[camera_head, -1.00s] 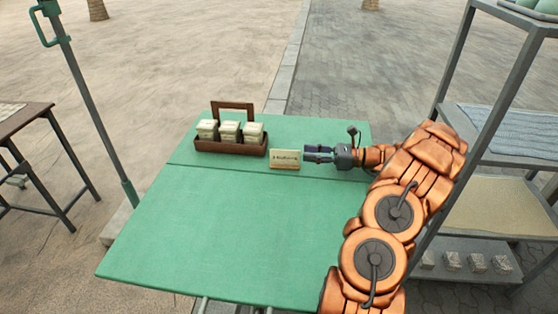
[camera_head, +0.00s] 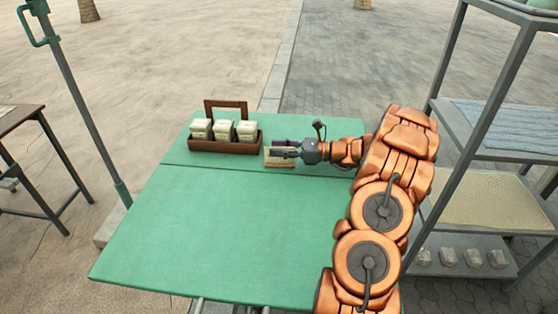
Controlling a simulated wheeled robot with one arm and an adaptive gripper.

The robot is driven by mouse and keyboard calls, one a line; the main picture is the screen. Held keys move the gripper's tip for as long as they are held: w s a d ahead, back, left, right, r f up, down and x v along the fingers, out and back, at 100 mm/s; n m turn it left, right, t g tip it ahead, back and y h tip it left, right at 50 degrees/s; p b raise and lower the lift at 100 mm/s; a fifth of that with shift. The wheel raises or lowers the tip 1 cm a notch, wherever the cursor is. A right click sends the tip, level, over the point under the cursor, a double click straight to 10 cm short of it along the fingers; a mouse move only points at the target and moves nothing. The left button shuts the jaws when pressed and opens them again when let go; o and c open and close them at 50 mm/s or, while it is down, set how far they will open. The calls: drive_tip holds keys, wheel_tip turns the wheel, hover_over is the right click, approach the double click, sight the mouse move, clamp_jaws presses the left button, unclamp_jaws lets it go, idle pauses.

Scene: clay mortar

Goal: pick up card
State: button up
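The cream card (camera_head: 281,163) stands on the green table, just right of the wooden caddy. My gripper (camera_head: 279,150) reaches in from the right, and its fingers are at the card, covering its upper and middle part. The lower edge and left side of the card still show. The fingers are too small and overlapped to tell whether they are open or closed on the card.
The wooden caddy (camera_head: 222,146) with a handle holds several pale boxes, close left of the card. The green table (camera_head: 220,230) is clear in front. A metal shelf rack (camera_head: 470,180) stands close on the right.

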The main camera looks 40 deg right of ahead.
clamp_jaws()
idle(0.5)
